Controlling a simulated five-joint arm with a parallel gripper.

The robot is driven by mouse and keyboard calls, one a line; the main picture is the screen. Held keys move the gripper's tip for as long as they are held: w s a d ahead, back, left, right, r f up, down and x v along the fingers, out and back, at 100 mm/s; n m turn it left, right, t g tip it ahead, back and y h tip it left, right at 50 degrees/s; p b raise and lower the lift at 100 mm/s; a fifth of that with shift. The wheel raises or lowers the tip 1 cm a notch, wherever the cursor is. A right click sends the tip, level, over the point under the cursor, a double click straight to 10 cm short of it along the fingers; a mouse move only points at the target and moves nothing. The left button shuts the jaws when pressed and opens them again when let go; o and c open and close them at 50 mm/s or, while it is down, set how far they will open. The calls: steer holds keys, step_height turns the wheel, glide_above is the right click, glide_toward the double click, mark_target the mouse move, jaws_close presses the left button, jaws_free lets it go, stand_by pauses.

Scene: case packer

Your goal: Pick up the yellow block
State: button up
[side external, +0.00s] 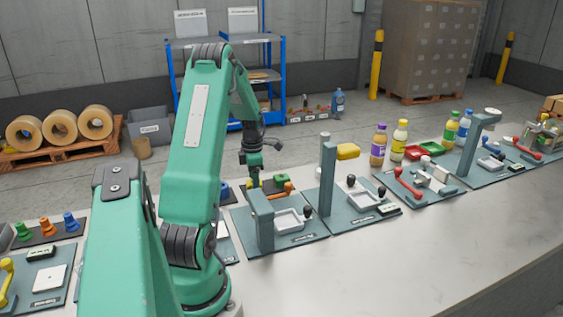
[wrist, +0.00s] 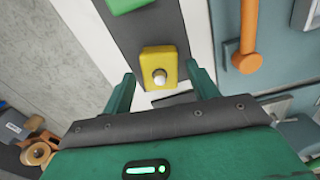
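The yellow block (wrist: 160,70) has a pale round knob on top and sits on a dark strip in the wrist view. My gripper (wrist: 160,74) is open, with one green finger to the left of the block and one to the right. Gaps show on both sides, and nothing is held. How far the fingertips are above the block is hard to tell. In the side view my gripper (side external: 253,183) points down beside the nearest grey post, and it largely hides the yellow block.
A green block (wrist: 128,4) lies further along the same strip, and a blue block (side external: 224,190) shows in the side view. An orange handle (wrist: 246,52) stands to the right of the right finger. A grey post (side external: 262,220) rises close to my gripper.

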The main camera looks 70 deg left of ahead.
steer(key=c, duration=0.8)
steer(key=shift+c, duration=0.2)
steer(key=shift+r, duration=0.1)
steer(key=shift+c, duration=0.2)
steer(key=shift+r, duration=0.8)
step_height(320, 180, up, 2)
steer(key=shift+r, duration=0.25)
steer(key=w+d+r, duration=0.5)
steer(key=d+r, duration=0.1)
steer(key=d, duration=0.4)
steer(key=shift+w+d+r, duration=0.15)
steer(key=shift+w+r, duration=0.1)
steer(key=shift+r, duration=0.15)
